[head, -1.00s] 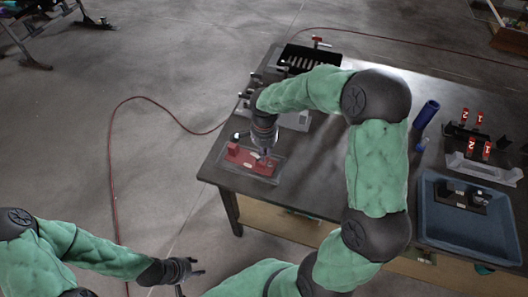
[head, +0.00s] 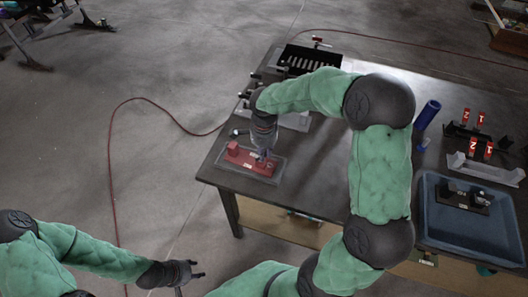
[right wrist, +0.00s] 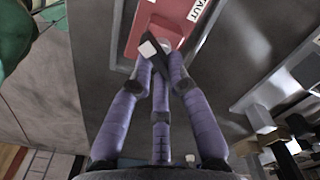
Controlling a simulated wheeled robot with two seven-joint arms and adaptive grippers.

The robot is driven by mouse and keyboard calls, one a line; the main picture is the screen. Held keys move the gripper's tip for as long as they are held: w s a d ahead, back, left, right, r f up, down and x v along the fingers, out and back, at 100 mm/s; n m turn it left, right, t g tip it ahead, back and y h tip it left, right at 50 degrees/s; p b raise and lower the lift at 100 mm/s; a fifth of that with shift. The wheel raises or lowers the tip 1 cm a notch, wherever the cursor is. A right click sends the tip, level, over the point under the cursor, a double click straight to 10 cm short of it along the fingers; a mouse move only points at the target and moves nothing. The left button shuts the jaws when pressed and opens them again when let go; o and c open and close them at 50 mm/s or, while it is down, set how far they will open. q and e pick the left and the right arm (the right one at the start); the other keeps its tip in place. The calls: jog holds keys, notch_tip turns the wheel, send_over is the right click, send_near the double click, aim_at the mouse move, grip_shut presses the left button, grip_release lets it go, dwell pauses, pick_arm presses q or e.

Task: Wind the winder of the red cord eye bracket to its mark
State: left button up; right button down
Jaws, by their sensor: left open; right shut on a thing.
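The red cord eye bracket (head: 235,159) lies on a grey base plate near the table's left front corner. A small red block stands at its left end. In the right wrist view the red bracket (right wrist: 166,12) is at the top, with a white label. My right gripper (head: 262,157) is over the bracket's right part. Its purple fingers (right wrist: 160,60) are shut on the winder (right wrist: 150,47), a small dark piece with a whitish end; the fingers partly hide it. I cannot make out the mark. My left gripper (head: 198,269) is open and empty, off the table's front left.
A black slotted rack (head: 305,60) stands at the table's back left, with grey fixtures before it. A blue cylinder (head: 427,114), numbered red tags (head: 480,118) and a blue tray (head: 468,229) are to the right. A red hose (head: 112,190) runs along the floor.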

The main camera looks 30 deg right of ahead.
jog(key=shift+m+b, duration=0.4)
jog(key=shift+m, duration=0.7)
dwell(2.8)
dwell(0.4)
jog(key=c, duration=1.2)
grip_release()
jog(key=shift+r, duration=0.1)
notch_tip(320, 180, up, 12)
jog(key=shift+f, duration=0.1)
